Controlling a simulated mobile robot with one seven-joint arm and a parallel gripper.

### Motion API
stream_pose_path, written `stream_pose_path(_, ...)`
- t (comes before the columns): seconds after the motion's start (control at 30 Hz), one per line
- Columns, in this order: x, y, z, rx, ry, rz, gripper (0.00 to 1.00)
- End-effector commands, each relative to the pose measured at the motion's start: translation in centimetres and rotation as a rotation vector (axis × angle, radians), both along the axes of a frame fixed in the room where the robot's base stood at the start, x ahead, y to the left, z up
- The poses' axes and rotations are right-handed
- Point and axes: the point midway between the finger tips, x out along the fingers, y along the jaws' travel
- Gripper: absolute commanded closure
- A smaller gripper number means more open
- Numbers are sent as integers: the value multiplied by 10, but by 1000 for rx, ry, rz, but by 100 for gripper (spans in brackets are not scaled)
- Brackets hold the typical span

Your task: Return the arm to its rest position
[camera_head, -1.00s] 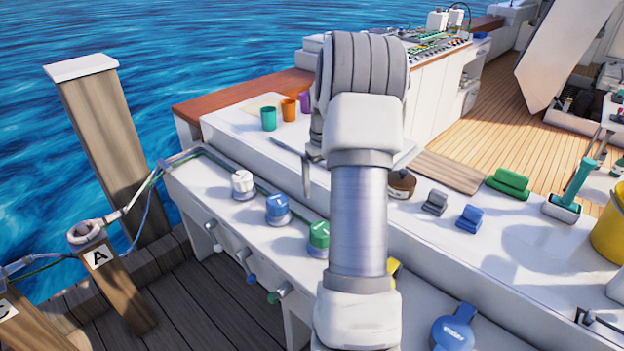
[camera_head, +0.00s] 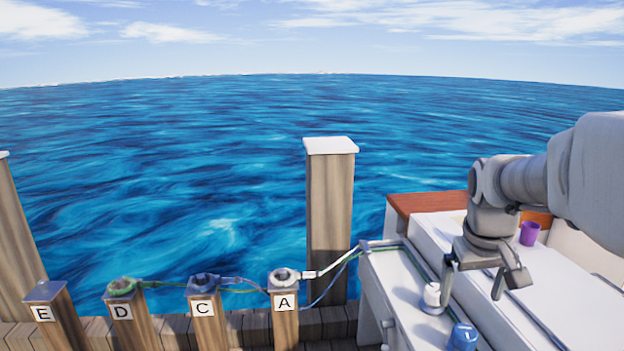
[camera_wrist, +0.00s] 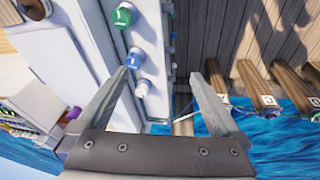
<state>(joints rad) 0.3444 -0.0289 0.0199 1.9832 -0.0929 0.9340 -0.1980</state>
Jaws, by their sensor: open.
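My gripper (camera_head: 470,292) is at the right of the head view, hanging fingers-down from my arm over the white counter (camera_head: 396,287). It is open, and nothing shows between its fingers. In the wrist view the two fingers of my gripper (camera_wrist: 158,75) are spread apart. A white knob (camera_head: 432,298) is close to the left finger in the head view, but I cannot tell the gap. A blue knob (camera_head: 463,337) is below the gripper. The wrist view also shows a green knob (camera_wrist: 124,15). The rest of the arm runs off the right edge.
Lettered posts, among them post A (camera_head: 285,325) and post C (camera_head: 203,330), stand along the dock edge with hoses between them. A tall white-capped post (camera_head: 330,210) rises behind. A purple cup (camera_head: 530,233) stands on the counter. Open water (camera_head: 180,180) lies beyond.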

Motion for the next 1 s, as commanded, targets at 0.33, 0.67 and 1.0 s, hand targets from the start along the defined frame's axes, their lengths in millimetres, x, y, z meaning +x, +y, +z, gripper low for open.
stream_pose_path(0.33, -80, 94, 60, 39, -157, 70, 0)
stream_pose_path(0.67, -145, 140, 68, 108, -253, 108, 0)
stream_pose_path(1.0, -156, 146, 64, 122, -267, 113, 0)
